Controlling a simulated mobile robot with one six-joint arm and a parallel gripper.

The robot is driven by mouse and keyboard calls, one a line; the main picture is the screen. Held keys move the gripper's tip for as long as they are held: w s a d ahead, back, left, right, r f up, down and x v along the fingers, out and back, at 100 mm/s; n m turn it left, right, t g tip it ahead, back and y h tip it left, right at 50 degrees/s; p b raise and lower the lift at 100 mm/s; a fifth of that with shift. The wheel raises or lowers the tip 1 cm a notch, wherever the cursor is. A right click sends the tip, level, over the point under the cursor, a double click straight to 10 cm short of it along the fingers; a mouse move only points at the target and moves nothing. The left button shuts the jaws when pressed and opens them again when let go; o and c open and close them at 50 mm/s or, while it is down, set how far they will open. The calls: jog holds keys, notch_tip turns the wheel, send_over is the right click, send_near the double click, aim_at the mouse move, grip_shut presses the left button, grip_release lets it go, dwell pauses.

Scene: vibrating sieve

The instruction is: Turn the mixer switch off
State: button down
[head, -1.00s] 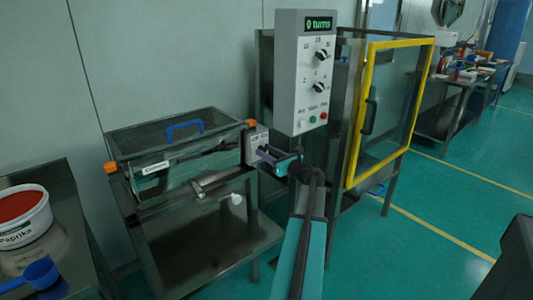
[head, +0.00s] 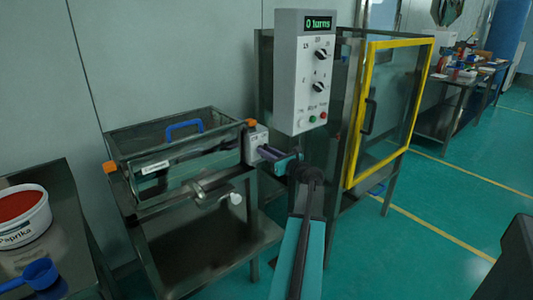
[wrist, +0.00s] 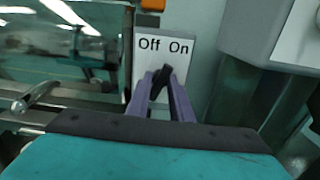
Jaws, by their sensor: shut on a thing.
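The mixer switch box is a light grey plate (wrist: 150,58) marked "Off" on the left and "On" on the right in the wrist view. Its black switch lever (wrist: 163,76) stands below the labels, top leaning slightly right. My gripper (wrist: 165,84) has its purple fingers closed on the lever, partly hiding it. In the head view the box (head: 256,136) is on the right end of the steel sieve machine (head: 190,180). My gripper (head: 262,152) reaches its front from the right.
A grey control panel (head: 306,100) reading "0 turns" hangs above and right of my gripper. A yellow-framed door (head: 362,110) stands further right. A Paprika tub (head: 22,218) and blue scoop (head: 40,272) are on the left table.

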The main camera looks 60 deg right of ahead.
jog(key=shift+f+n, duration=0.15)
jog(key=shift+n, duration=0.25)
jog(key=n+b, duration=0.8)
jog(key=n, duration=0.2)
jog(key=shift+s+n+b, duration=0.1)
jog(key=shift+n+b, duration=0.3)
jog(key=c, duration=2.5)
grip_release()
jog(key=shift+c, duration=0.2)
jog(key=o, duration=1)
jog(key=shift+c, duration=0.2)
jog(key=p+v, duration=0.1)
jog(key=v, duration=1.2)
jog(key=shift+s+a+r, duration=0.25)
jog(key=shift+s+r, duration=0.05)
jog(key=shift+s, duration=0.05)
